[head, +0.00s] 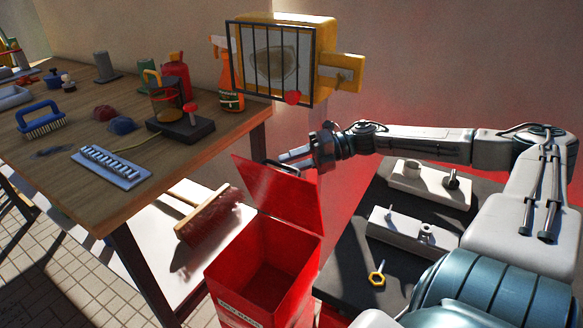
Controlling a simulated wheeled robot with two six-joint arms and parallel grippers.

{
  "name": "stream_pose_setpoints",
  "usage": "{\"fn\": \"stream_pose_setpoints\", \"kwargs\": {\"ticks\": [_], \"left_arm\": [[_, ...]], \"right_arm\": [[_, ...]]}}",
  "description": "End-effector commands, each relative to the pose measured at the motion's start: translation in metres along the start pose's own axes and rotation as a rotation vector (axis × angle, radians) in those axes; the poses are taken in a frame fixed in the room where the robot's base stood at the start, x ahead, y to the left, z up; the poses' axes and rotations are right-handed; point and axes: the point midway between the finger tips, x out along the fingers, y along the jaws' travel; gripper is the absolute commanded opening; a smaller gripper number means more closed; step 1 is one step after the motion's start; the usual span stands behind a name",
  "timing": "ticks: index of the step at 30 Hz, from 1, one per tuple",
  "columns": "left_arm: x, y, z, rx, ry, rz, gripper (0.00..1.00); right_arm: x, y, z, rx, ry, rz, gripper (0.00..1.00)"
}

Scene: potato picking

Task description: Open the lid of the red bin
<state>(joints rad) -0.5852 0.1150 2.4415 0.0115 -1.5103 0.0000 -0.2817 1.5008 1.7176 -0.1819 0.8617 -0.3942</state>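The red bin (225,284) stands on the floor in the lower middle of the head view. Its red lid (278,196) is tilted up at the back, and the bin's inside shows. My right gripper (284,160) is at the lid's upper edge, its fingers pointing left. The fingers overlap the lid edge in the view, and I cannot tell whether they touch or grip it. The finger gap is too small to judge. My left gripper is not in view.
A wooden table (75,187) at left holds several items, including a blue brush (40,116) and a spray bottle (229,88). A yellow barred box (329,62) is behind my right gripper. A dark surface with grey blocks (430,182) lies right of the bin.

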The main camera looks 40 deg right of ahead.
Motion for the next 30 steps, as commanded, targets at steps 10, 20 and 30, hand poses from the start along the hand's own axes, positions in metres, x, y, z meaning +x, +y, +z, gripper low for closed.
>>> {"fn": "stream_pose_setpoints", "kwargs": {"ticks": [10,20,30], "left_arm": [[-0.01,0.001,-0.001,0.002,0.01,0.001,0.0],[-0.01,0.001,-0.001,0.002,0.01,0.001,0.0],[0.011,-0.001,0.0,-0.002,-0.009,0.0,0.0]], "right_arm": [[0.002,0.0,0.0,0.0,-0.001,0.0,0.32],[0.002,0.0,0.0,0.0,-0.001,0.0,0.0],[-0.002,0.002,0.0,0.006,-0.001,0.005,0.0]]}}
